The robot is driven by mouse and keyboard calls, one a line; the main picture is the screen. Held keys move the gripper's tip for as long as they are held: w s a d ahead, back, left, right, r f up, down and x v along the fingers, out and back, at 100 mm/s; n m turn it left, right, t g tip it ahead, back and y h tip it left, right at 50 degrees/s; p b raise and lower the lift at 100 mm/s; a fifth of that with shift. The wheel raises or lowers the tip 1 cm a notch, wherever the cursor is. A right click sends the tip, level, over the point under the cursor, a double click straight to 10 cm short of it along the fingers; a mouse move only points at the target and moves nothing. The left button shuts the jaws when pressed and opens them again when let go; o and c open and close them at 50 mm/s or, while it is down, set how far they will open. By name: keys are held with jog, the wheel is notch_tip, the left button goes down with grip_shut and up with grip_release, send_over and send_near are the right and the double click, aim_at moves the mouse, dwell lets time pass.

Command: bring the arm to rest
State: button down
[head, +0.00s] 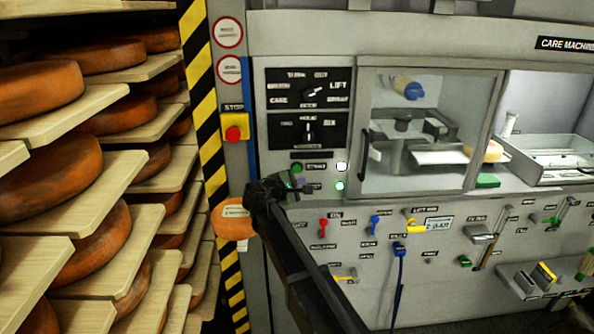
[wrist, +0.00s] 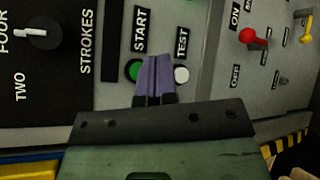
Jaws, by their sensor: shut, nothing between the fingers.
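My arm reaches up from the bottom of the head view to the control panel (head: 308,150) of the grey machine. My gripper (head: 301,184) is at the lower part of this panel, near the lit buttons. In the wrist view its two purple fingers (wrist: 155,60) are together with nothing between them. They lie in front of the panel between the green START button (wrist: 133,70) and the white TEST button (wrist: 181,75), partly covering the green one. I cannot tell whether the fingertips touch the panel.
Shelves of orange cheese wheels (head: 60,178) fill the left. A red stop button (head: 233,133) sits beside the striped post (head: 207,100). A glass-fronted chamber (head: 365,150) is right of the panel. Coloured levers, including a red one (head: 323,227), stick out below.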

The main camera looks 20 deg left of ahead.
dwell(0.3)
jog(key=s+d+f+m+g+y, duration=0.1)
jog(key=s+d+f+m+g, duration=0.35)
jog(key=d, duration=0.35)
jog(key=s+d+f+m+g, duration=0.35)
jog(key=s+d, duration=0.25)
jog(key=d, duration=0.3)
jog(key=s+d+f+m+g+y, duration=0.1)
jog(key=s+d+f+m+g, duration=0.25)
jog(key=s+d+m, duration=0.35)
jog(key=s+d+f+m+g+y, duration=0.1)
jog(key=s+d, duration=0.4)
jog(key=d, duration=0.6)
jog(key=s+d+m+g+y, duration=0.2)
jog(key=s+d+m, duration=0.2)
jog(key=d, duration=0.6)
jog(key=shift+s+d+f, duration=0.35)
jog(key=shift+s+f, duration=0.05)
jog(key=shift+s, duration=0.35)
